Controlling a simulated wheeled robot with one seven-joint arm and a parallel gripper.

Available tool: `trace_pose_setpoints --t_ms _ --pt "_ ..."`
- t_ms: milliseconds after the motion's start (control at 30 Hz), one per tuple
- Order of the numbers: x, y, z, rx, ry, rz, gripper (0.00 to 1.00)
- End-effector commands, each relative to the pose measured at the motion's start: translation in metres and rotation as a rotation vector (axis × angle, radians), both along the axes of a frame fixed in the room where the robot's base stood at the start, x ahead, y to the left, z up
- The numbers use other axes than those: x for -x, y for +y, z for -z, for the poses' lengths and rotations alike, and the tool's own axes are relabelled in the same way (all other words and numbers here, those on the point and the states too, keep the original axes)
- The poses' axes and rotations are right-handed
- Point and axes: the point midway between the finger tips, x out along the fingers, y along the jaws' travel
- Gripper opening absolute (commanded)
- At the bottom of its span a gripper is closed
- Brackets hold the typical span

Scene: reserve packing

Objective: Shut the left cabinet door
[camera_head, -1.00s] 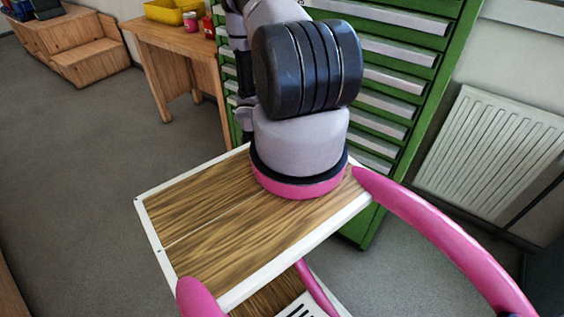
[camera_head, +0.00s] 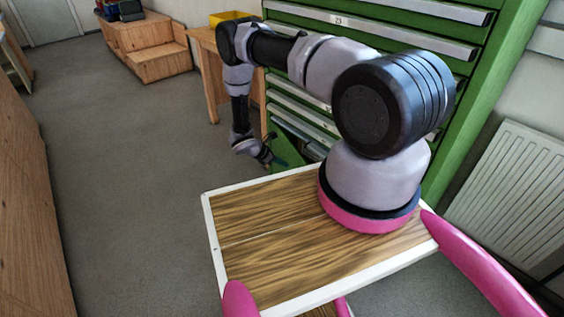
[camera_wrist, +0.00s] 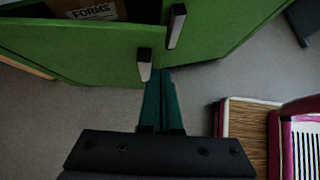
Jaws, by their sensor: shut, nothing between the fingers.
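In the wrist view the left cabinet door (camera_wrist: 70,50) is a green panel with a pale, black-ended handle (camera_wrist: 145,64). It stands ajar, with a dark interior visible past its top edge. A second green door (camera_wrist: 215,40), with its own handle (camera_wrist: 177,25), is to the right. My gripper (camera_wrist: 160,73) has its two teal fingers together, with nothing between them. The fingertips are just right of the left door's handle, near that door's free edge; I cannot tell if they touch. In the head view my gripper (camera_head: 272,158) is low beside the green cabinet front, mostly small and dark.
A box labelled FORKS (camera_wrist: 92,9) is inside the cabinet. A green drawer unit (camera_head: 400,28) stands behind my arm, with a white radiator (camera_head: 515,190) to its right. A wooden table (camera_head: 207,70) and wooden steps (camera_head: 150,55) are behind. Grey floor (camera_head: 120,180) is open at left.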

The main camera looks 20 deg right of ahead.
Motion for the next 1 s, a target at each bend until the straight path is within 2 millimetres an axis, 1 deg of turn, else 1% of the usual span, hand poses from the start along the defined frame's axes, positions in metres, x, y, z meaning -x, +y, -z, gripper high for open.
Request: trace_pose_setpoints --t_ms 33,233,333,500,633,933,1000 --pt "0.001 -0.010 0.010 0.000 0.002 0.004 0.00" --pt "-0.001 -0.039 0.039 -0.002 0.002 0.004 0.00" --pt "-0.003 -0.055 0.037 -0.002 -0.001 0.004 0.00" --pt "-0.004 -0.072 0.037 -0.002 0.001 0.002 0.00" --pt "-0.004 -0.076 0.037 -0.002 0.001 0.001 0.00" --pt "-0.004 -0.077 0.037 -0.002 0.000 0.000 0.00" --pt "-0.004 -0.081 0.037 0.000 0.001 -0.009 0.00"
